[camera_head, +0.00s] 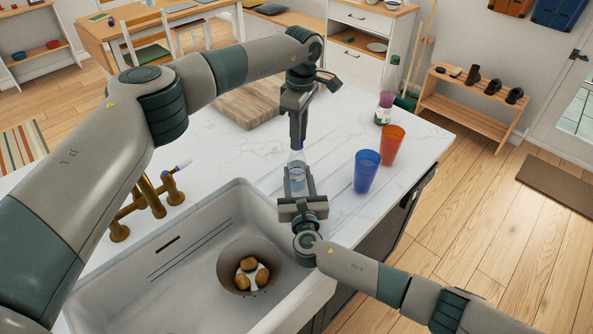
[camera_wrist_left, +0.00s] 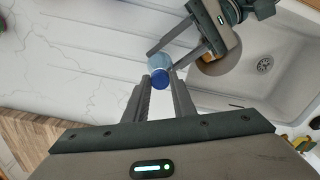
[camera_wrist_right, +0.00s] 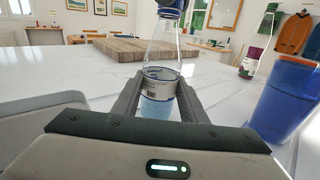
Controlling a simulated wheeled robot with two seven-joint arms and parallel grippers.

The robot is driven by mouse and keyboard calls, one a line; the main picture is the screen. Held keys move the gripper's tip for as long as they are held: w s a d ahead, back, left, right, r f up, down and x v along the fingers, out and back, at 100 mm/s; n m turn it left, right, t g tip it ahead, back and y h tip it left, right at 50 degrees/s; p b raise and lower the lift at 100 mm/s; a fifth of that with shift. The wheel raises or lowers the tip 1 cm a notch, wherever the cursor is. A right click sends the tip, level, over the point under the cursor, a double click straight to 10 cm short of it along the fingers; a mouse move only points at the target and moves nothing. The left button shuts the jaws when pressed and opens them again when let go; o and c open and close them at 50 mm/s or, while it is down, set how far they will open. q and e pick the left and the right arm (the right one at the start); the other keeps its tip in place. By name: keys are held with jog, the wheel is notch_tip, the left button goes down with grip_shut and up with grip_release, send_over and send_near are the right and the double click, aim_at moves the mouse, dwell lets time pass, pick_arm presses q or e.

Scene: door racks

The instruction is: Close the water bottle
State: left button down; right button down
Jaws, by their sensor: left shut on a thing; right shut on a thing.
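The water bottle (camera_head: 297,178) is clear with a label and stands upright on the counter beside the sink. My right gripper (camera_head: 298,190) is shut around its body; the right wrist view shows the bottle (camera_wrist_right: 163,52) between the fingers. The blue cap (camera_wrist_left: 160,82) is at the top of the bottle's neck. My left gripper (camera_head: 298,140) comes down from above and is shut on the cap. In the right wrist view the cap (camera_wrist_right: 171,12) is partly cut off and meets the neck; I cannot tell how tightly it sits.
A blue cup (camera_head: 366,172) and an orange cup (camera_head: 391,146) stand right of the bottle. A tall bottle with purple contents (camera_head: 386,95) is farther back. A wooden board (camera_head: 250,107) lies behind. The sink (camera_head: 190,265) is on the near left, with a brass tap (camera_head: 150,197).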

pick_arm(q)
jog(key=m, duration=0.4)
jog(key=shift+m, duration=0.3)
pick_arm(e)
jog(key=shift+f, duration=0.1)
pick_arm(q)
jog(key=c, duration=1.4)
grip_release()
jog(key=shift+r, duration=0.15)
notch_tip(320, 180, up, 12)
jog(key=shift+d, duration=0.15)
pick_arm(e)
jog(key=c, duration=1)
grip_release()
pick_arm(q)
jog(key=shift+f, duration=0.2)
pick_arm(e)
jog(key=shift+s, duration=0.15)
